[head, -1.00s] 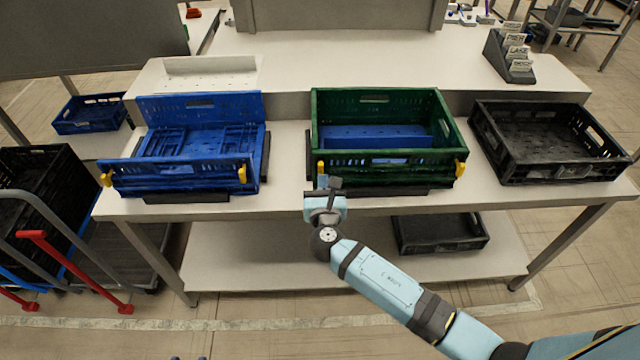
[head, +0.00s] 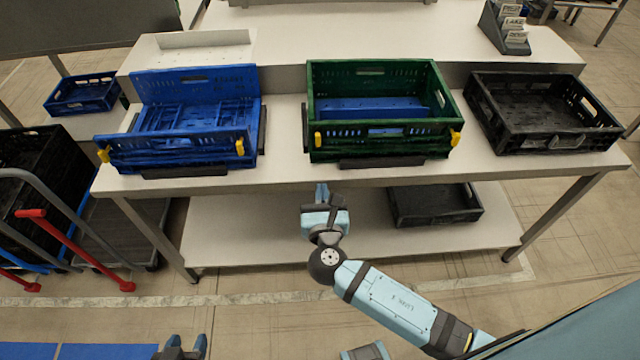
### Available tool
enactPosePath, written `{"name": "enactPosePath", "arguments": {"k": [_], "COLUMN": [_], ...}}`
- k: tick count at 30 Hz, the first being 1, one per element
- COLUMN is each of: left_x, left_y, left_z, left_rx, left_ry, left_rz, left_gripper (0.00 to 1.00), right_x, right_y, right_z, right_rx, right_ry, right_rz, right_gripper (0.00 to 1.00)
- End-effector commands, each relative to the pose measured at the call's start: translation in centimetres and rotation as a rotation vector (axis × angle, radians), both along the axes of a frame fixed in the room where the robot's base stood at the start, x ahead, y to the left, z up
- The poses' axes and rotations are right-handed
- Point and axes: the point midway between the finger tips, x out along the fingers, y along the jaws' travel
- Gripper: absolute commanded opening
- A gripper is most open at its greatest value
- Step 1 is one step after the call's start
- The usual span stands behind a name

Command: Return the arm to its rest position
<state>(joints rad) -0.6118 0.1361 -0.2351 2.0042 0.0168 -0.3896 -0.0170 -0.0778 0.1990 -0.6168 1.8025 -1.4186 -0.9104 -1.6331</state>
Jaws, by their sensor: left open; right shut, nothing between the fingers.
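My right arm comes in from the lower right, and its gripper (head: 321,192) is in front of the table's front edge, below the green crate. It is shut and holds nothing. My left gripper (head: 182,347) shows only as fingertips at the bottom edge, left of centre. It is open and empty, and the rest of that arm is out of view. Neither gripper touches a crate.
On the table (head: 280,185) stand a partly folded blue crate (head: 180,157), a green crate (head: 380,150) with blue inside and a black crate (head: 555,140). Another black crate (head: 432,215) is on the lower shelf. A red-handled cart (head: 75,250) stands left.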

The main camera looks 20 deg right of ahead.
Motion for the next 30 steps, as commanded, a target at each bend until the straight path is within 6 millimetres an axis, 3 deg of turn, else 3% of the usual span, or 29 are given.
{"name": "enactPosePath", "arguments": {"k": [8,11,14,20,24,27,30], "left_x": [-0.2,-0.2,-0.2,-0.2,-0.2,-0.2,-0.2], "left_y": [0.0,0.1,0.1,0.3,0.5,0.6,0.7], "left_z": [-0.1,0.6,2.0,5.8,7.8,8.8,9.4], "left_rx": [0.002,0.003,0.005,0.010,0.013,0.015,0.015], "left_ry": [0.007,0.008,0.010,0.003,-0.001,-0.004,-0.007], "left_rz": [0.000,-0.001,-0.001,0.001,0.003,0.005,0.006], "left_gripper": [0.49,0.49,0.49,0.49,0.49,0.49,0.49], "right_x": [-0.1,-0.9,-3.0,-9.9,-14.4,-16.6,-17.9], "right_y": [0.0,-0.4,-0.9,-1.5,-2.0,-2.6,-3.2], "right_z": [-0.1,-0.8,-2.5,-5.1,-4.7,-3.9,-3.3], "right_rx": [0.021,0.170,0.511,1.531,2.187,2.531,2.753], "right_ry": [0.006,0.045,0.120,0.229,0.191,0.124,0.059], "right_rz": [0.002,0.009,0.001,-0.203,-0.460,-0.633,-0.756], "right_gripper": [0.00,0.00,0.00,0.00,0.00,0.00,0.00]}}
